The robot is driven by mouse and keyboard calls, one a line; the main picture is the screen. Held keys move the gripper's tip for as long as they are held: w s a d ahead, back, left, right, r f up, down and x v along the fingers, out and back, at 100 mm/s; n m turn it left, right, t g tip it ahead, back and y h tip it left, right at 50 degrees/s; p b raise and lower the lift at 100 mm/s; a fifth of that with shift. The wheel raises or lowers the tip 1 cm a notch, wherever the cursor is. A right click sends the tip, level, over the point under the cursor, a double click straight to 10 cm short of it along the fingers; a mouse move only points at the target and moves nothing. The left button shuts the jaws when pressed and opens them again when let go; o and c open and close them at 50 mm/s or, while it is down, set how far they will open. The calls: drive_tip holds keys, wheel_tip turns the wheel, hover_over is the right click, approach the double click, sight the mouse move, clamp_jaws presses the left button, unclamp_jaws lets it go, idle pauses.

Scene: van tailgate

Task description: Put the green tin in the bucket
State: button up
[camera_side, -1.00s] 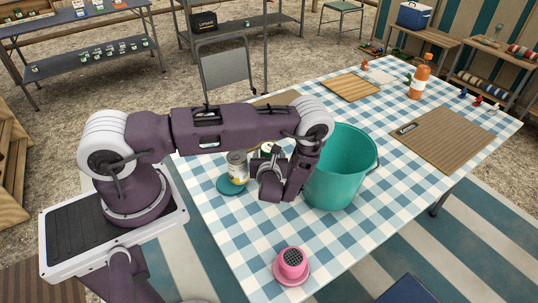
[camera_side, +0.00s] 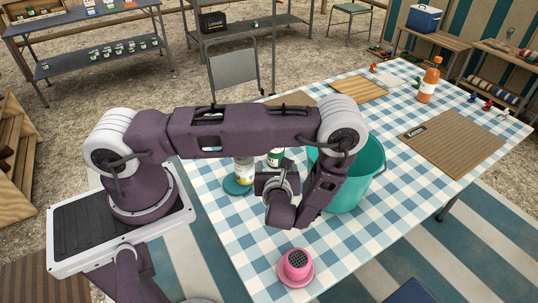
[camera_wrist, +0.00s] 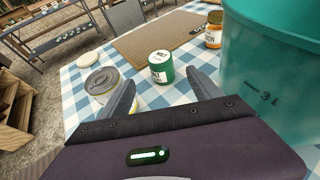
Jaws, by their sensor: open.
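The green tin (camera_side: 275,158) has a white label and lid. It stands upright on the checked cloth, partly behind my wrist in the side view. In the wrist view the green tin (camera_wrist: 161,70) is ahead of my gripper (camera_wrist: 160,80), between the lines of its two fingers. The fingers are apart with nothing held. The teal bucket (camera_side: 362,178) stands right of the tin, partly behind my arm; the bucket (camera_wrist: 270,60) fills the right of the wrist view.
A white and yellow can (camera_side: 243,172) stands on a teal disc (camera_side: 236,187), left of the tin. A pink cup-like item (camera_side: 296,262) is at the near edge. A brown board (camera_side: 452,142) and orange bottle (camera_side: 429,82) are farther right. An orange-brown jar (camera_wrist: 214,30) shows behind the tin.

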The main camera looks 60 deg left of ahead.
wheel_tip(320, 180, up, 9)
drive_tip(key=s+a+n+g, duration=0.1)
drive_tip(key=n+g, duration=0.2)
drive_tip(key=n, duration=0.2)
drive_tip(key=s+d+r+n+g+h, duration=0.1)
drive_tip(key=s+d+r+n+h, duration=0.1)
drive_tip(key=s+r+n, duration=0.5)
drive_tip(key=s+d+r+n+g+h, duration=0.2)
drive_tip(key=s+r+n+h, duration=0.3)
drive_tip(key=r, duration=0.6)
drive_tip(key=s+d+n, duration=0.1)
drive_tip(key=s+n, duration=0.1)
drive_tip(key=n, duration=0.1)
drive_tip(key=shift+s, duration=0.3)
drive_tip(key=shift+o, duration=0.5)
drive_tip(key=s+d+r+n+t+h, duration=0.3)
drive_tip(key=d+r+n+t+h, duration=0.1)
drive_tip(key=d+r, duration=0.2)
drive_tip(key=shift+s+d+t+h, duration=0.25)
drive_tip(key=shift+d+t+h, duration=0.05)
drive_tip(key=shift+d, duration=0.35)
